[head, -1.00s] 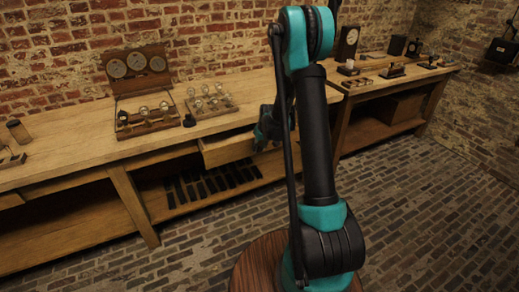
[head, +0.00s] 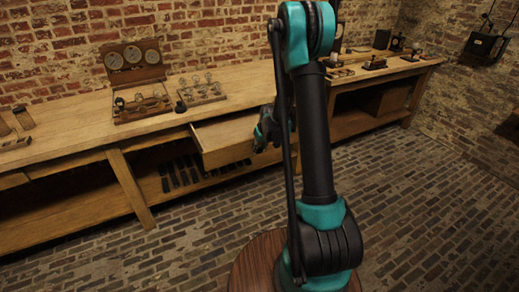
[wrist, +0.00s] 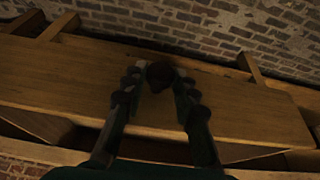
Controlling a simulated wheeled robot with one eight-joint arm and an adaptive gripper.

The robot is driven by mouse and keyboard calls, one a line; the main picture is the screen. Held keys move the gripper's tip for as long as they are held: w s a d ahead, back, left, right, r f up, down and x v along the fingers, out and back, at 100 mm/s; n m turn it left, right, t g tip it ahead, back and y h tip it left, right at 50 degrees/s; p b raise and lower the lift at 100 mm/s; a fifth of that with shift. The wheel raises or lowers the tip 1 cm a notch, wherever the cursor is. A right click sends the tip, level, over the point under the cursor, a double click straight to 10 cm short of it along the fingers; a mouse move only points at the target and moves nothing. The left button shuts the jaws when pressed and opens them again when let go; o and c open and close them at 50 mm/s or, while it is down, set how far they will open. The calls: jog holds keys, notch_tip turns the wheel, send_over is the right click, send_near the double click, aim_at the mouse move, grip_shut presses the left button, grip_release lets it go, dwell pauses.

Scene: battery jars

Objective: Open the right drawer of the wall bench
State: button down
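The wall bench (head: 60,140) is a long wooden bench along the brick wall. Its right drawer (head: 222,132) stands well out from under the bench top, and its empty-looking inside shows from above. In the wrist view the wooden drawer front (wrist: 240,115) lies across the middle, with a dark round knob (wrist: 160,72) on it. My gripper (wrist: 159,80) has one finger on each side of the knob, close around it. In the head view my gripper (head: 264,133) is at the drawer's right front, partly hidden by my arm.
An open wooden case with dials (head: 133,62) and a tray of small glass pieces (head: 202,90) stand on the bench top above the drawer. Dark items (head: 180,172) lie on the lower shelf. The brick floor in front (head: 180,235) is clear.

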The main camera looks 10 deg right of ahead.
jog(key=c, duration=1.2)
grip_release()
jog(key=v, duration=1.2)
jog(key=shift+s, duration=0.1)
jog(key=s+m, duration=0.1)
jog(key=s, duration=0.8)
jog(key=s+d+m+h, duration=0.1)
jog(key=s, duration=0.9)
jog(key=s+d+m, duration=0.1)
jog(key=s, duration=0.9)
jog(key=shift+s+d+f+m, duration=0.1)
jog(key=shift+s+f+m, duration=0.15)
jog(key=shift+f+m, duration=0.05)
